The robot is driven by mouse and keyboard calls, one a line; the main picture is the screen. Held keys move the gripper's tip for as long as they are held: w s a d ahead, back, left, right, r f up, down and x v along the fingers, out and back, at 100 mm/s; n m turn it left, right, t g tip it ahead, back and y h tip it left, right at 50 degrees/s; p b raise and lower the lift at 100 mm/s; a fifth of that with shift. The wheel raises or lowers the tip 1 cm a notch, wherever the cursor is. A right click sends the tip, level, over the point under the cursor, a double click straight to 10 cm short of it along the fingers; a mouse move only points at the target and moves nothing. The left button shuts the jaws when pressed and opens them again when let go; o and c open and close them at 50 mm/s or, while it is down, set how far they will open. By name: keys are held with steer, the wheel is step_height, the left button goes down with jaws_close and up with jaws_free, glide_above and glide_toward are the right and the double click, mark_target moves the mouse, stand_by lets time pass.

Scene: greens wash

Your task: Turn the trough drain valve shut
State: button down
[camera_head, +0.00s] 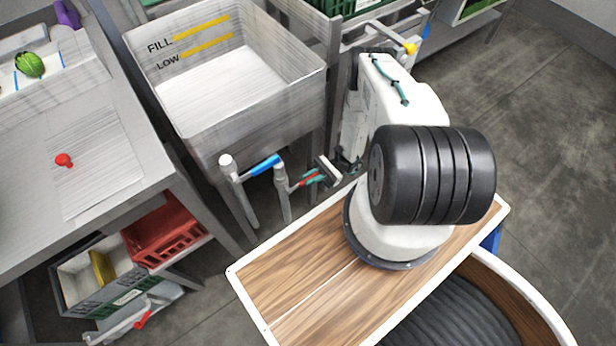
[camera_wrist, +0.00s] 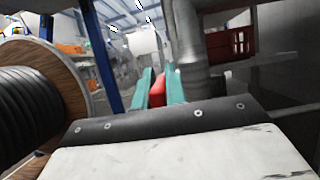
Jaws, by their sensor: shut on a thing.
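The metal wash trough (camera_head: 258,118), marked FILL and LOW inside, stands at upper middle in the head view. Low at its front are pipes with a blue lever (camera_head: 264,165) and, to its right, a red valve handle (camera_head: 304,181). My gripper (camera_head: 314,178) reaches this red handle from the right, its teal fingers shut on it. The wrist view shows the red handle (camera_wrist: 158,92) between the two teal fingers (camera_wrist: 160,84). The handle's pivot is partly hidden, so I cannot tell whether the valve is open or shut.
A steel table (camera_head: 105,120) at left carries a red knob-like piece (camera_head: 64,160) and a green vegetable (camera_head: 30,65). A red crate (camera_head: 165,232) sits below it. A yellow-handled tap (camera_head: 410,48) is behind my arm. Bare floor (camera_head: 540,120) lies at right.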

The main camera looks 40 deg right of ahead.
steer(key=c, duration=1.7)
jaws_free()
steer(key=v, duration=0.8)
steer(key=shift+a, duration=0.1)
